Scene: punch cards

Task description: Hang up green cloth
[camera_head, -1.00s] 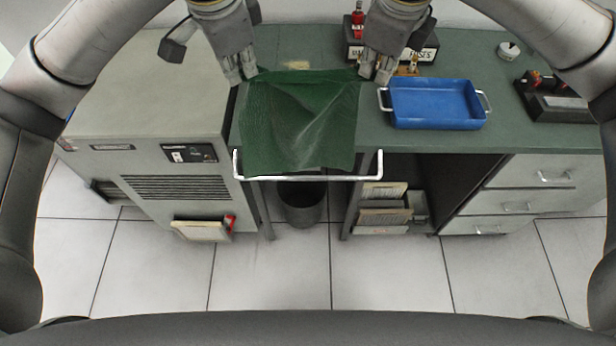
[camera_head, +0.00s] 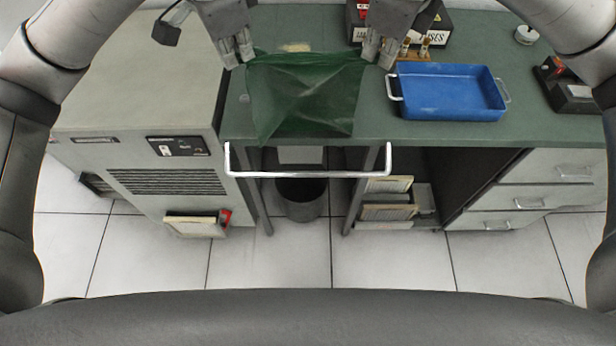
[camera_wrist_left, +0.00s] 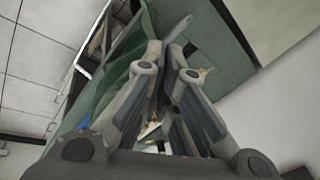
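The green cloth (camera_head: 307,95) is stretched between my two grippers by its upper corners. It is partly see-through in the head view, and its lower edge lies near the desk's front edge. My left gripper (camera_head: 238,56) appears shut on its upper left corner; the cloth also shows left of the fingers in the left wrist view (camera_wrist_left: 108,82). My right gripper (camera_head: 378,56) appears shut on the upper right corner. A white rail (camera_head: 310,174) sticks out from the desk front, below the cloth in the picture and uncovered.
A blue tray (camera_head: 448,108) stands on the green desk (camera_head: 545,125) right of the cloth. A grey cabinet (camera_head: 130,105) is on the left. A dark bin (camera_head: 302,205) stands under the desk behind the rail. The floor in front is clear.

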